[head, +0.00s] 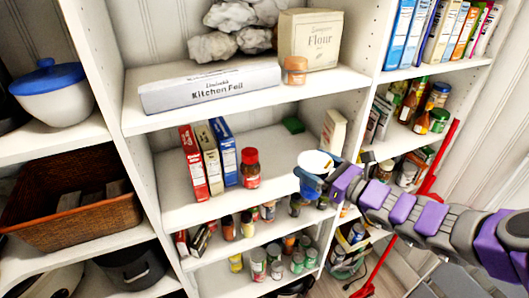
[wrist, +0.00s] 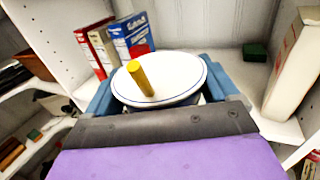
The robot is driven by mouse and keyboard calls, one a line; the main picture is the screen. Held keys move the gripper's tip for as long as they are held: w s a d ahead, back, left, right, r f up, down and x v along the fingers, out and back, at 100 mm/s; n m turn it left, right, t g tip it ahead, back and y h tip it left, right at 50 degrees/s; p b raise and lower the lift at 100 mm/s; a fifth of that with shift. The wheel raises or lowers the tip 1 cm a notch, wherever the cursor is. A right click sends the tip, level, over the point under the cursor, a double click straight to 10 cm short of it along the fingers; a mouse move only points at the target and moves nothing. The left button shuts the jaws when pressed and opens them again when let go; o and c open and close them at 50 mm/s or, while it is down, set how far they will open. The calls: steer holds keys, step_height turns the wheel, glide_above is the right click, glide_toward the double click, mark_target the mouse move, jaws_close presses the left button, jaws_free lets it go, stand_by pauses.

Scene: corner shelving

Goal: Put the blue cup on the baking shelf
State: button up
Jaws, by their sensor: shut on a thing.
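The cup (head: 316,160) shows a white inside and a thin blue rim line in the head view. In the wrist view the cup (wrist: 180,72) sits upright or slightly tilted between the fingers of my gripper (wrist: 160,92). A yellow cylinder (wrist: 140,78) stands up from inside it. The cup is held in front of the middle shelf (head: 275,178), near its right end. The upper shelf (head: 345,82) carries flour and kitchen foil; no label names a baking shelf.
On the middle shelf stand several boxes (head: 209,157), a red-lidded jar (head: 250,168), a green block (head: 293,125) and a pale box (head: 333,132). Bare board lies between jar and pale box. Jars crowd the shelf below. An upright divider (head: 362,108) stands right.

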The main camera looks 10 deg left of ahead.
mark_target(311, 158)
steer(key=w, duration=0.2)
steer(key=w+a, duration=0.1)
steer(key=shift+w+f, duration=0.2)
steer(key=shift+f, duration=0.1)
steer(key=w+a+f, duration=0.1)
steer(key=w+a, duration=0.1)
steer(key=w, duration=0.1)
steer(key=w+a+f+b, duration=0.1)
steer(key=w+a+f, duration=0.1)
steer(key=w, duration=0.1)
steer(key=w+a+f, duration=0.1)
steer(key=w+a, duration=0.1)
steer(key=w, duration=0.2)
steer(key=shift+a+f+b, duration=0.3)
steer(key=shift+f+b, duration=0.05)
steer(key=shift+b, duration=0.05)
steer(key=shift+a+r, duration=0.1)
steer(key=shift+a, duration=0.1)
steer(key=o, duration=0.8)
steer(key=shift+d, duration=0.6)
steer(key=shift+s, duration=0.1)
